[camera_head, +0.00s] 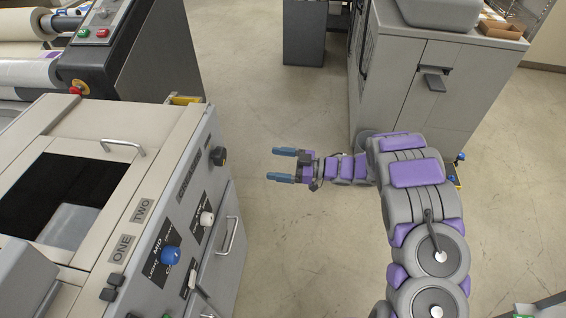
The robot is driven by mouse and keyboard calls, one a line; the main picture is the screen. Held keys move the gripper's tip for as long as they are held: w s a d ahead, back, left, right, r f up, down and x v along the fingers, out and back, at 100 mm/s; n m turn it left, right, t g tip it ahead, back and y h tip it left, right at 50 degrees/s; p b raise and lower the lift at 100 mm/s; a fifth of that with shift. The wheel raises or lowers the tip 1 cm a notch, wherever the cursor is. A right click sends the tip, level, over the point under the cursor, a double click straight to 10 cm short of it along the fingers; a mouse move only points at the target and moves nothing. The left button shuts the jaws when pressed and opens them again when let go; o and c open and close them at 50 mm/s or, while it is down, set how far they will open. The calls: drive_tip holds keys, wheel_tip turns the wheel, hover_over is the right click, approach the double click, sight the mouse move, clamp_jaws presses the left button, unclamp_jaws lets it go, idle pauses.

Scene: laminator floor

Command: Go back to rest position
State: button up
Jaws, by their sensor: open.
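My gripper (283,165) has two blue fingers, spread apart and pointing left. It is open, with nothing between the fingers. It hangs over bare floor, to the right of the beige laminator machine (90,115) and apart from it. My grey and purple arm reaches up from the bottom right and bends left toward the gripper. The machine's front panel carries a blue knob (171,255), a white knob (207,218) and a black knob (219,156).
A grey cabinet (425,100) stands behind my arm at the upper right. A roller unit (30,60) with a red and green button panel (98,33) is at the upper left. A dark cabinet (304,35) stands at the back. Open floor (255,105) lies between the machines.

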drive_tip(key=shift+d, duration=0.65)
